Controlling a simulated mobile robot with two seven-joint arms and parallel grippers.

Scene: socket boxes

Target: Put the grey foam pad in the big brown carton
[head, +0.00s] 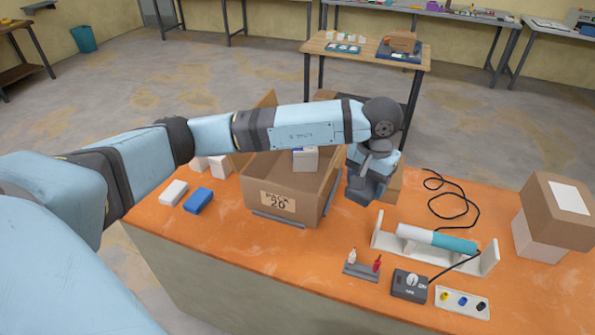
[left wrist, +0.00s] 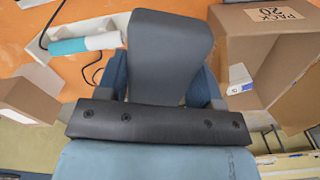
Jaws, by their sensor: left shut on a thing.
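The big brown carton (head: 297,210), labelled PACK 20, stands open on the orange bench; it also shows at the right of the left wrist view (left wrist: 240,48). A white and blue box (head: 306,160) is inside it. My left gripper (head: 366,190) points down just right of the carton, outside its wall. In the left wrist view it is shut on the grey foam pad (left wrist: 170,50), a dark slab between the blue fingers. In the head view my wrist and hand largely hide the pad. My right gripper is not in view.
A white box (head: 173,193) and a blue box (head: 198,201) lie left of the carton. A teal and white cylinder (head: 437,240) rests in a white stand at the right, with a cable, a dial unit (head: 409,285) and stacked boxes (head: 556,212) around it.

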